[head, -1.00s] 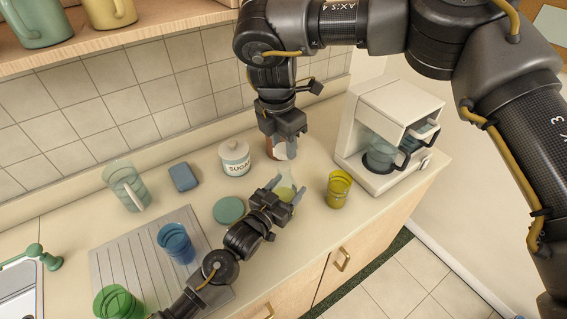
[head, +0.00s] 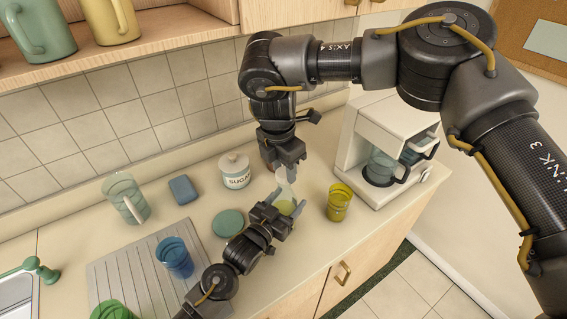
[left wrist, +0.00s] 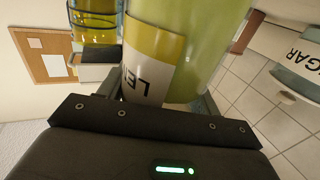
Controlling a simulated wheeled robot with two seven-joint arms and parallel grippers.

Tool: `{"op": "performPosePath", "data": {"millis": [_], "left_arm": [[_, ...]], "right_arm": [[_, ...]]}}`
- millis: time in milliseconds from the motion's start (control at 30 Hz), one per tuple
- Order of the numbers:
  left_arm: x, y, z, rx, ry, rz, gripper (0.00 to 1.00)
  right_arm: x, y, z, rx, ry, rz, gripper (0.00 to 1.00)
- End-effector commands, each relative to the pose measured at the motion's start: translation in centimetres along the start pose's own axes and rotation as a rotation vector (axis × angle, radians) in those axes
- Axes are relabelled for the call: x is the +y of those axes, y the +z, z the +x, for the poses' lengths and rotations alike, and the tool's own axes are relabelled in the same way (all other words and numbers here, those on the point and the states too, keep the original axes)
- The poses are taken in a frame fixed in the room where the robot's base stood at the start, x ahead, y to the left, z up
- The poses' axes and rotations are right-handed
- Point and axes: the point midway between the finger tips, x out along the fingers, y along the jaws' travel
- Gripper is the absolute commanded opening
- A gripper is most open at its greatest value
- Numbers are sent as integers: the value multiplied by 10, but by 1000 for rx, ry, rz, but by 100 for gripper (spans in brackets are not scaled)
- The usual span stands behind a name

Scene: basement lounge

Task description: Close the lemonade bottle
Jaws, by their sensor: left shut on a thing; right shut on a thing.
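The lemonade bottle (head: 285,204) has pale yellow-green contents and stands at the middle of the counter, apparently upright. In the left wrist view it fills the top (left wrist: 206,45), with a yellow and white label starting "LE". My left gripper (head: 281,213) is shut around its body from the front left. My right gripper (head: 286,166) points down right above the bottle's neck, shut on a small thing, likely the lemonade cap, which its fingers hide. Whether that touches the bottle's mouth I cannot tell.
A yellow glass (head: 339,203) stands close right of the bottle, and a white coffee machine (head: 352,150) behind it.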

Motion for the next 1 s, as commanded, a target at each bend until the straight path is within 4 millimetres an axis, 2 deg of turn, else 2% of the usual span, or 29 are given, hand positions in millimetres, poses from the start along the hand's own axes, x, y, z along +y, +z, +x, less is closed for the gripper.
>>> {"op": "performPosePath", "data": {"millis": [167, 1000], "left_arm": [[0, 1, 0, -3, 0, 0, 23], [0, 2, 0, -3, 1, 0, 23]], "right_arm": [[0, -1, 8, 1, -1, 2, 17], [0, -2, 14, 0, 0, 3, 17]]}}
